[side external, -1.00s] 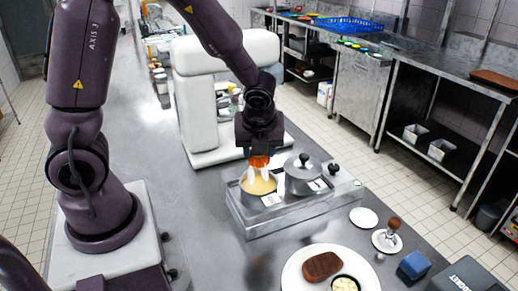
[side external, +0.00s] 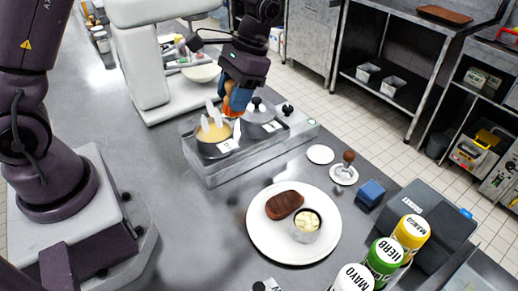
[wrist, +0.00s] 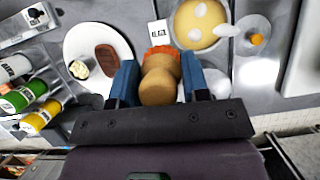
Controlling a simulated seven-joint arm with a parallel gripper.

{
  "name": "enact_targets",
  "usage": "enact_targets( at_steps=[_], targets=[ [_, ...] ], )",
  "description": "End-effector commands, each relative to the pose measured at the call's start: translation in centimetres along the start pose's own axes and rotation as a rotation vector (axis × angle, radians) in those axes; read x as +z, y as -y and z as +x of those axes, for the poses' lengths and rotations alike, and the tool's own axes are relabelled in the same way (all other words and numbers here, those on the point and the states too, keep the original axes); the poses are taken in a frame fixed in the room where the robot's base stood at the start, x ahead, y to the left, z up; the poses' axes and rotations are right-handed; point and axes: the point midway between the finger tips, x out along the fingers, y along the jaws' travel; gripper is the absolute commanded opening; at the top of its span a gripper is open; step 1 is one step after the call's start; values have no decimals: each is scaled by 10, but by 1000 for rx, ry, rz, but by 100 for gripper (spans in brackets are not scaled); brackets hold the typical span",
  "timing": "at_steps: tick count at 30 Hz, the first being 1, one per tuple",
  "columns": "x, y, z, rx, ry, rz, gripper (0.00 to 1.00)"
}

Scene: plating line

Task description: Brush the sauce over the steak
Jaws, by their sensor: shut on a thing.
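The steak (side external: 284,205) is a brown oval slab on a white round plate (side external: 262,243). It also shows in the wrist view (wrist: 107,58). The sauce pot (side external: 216,150) holds yellow sauce (side external: 216,134) with several pale pieces standing in it; the sauce shows at the top of the wrist view (wrist: 203,22). My gripper (side external: 234,106) is shut on a brush (wrist: 160,78) with a rounded wooden handle and orange bristles. It is tilted over the far side of the sauce pot, well away from the steak. Whether the bristles touch sauce is unclear.
A lidded pot (side external: 261,124) stands beside the sauce pot on the steel stand (side external: 212,175). A small cup (side external: 305,230) sits on the plate beside the steak. Sauce bottles (side external: 383,258) stand at the lower right. Bare counter lies between stand and plate.

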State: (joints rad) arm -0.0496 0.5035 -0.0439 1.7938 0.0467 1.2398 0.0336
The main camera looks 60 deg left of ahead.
Motion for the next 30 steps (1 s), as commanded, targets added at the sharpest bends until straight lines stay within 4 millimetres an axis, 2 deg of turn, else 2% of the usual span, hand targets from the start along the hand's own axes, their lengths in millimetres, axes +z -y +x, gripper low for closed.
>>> enact_targets(
  at_steps=[4,8,15,19,24,30],
  targets=[
    [-15,-14,3,16,4,-41,23],
    [-23,-35,19,-3,31,14,23],
    [-66,-109,40,-24,38,78,23],
    [-84,-141,44,-15,24,54,23],
    [-96,-150,35,12,-2,-20,23],
    [-98,-150,44,12,1,-32,23]
  ],
)
